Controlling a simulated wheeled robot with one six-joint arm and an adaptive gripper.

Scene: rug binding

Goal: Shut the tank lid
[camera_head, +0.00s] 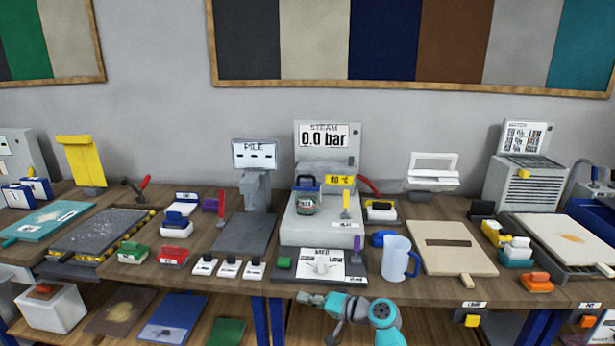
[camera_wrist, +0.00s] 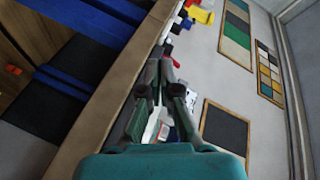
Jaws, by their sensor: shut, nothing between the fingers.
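The steam unit (camera_head: 318,232) is a pale grey box at the middle of the bench, with a display reading 0.0 bar (camera_head: 326,138) behind it. On its top left, a dark blue upright piece (camera_head: 307,180) stands behind a small round part (camera_head: 306,205). The upright piece looks like a raised tank lid, but I cannot tell for sure. My gripper (camera_head: 308,298) is shut and empty at the bench's front edge, in front of and below the unit, apart from it. In the wrist view my gripper (camera_wrist: 163,62) points along the bench, and the tank cannot be made out.
A pale jug (camera_head: 396,258) with a blue handle stands right of the unit, near the front edge. A dial panel (camera_head: 290,272) lies in front of the unit.

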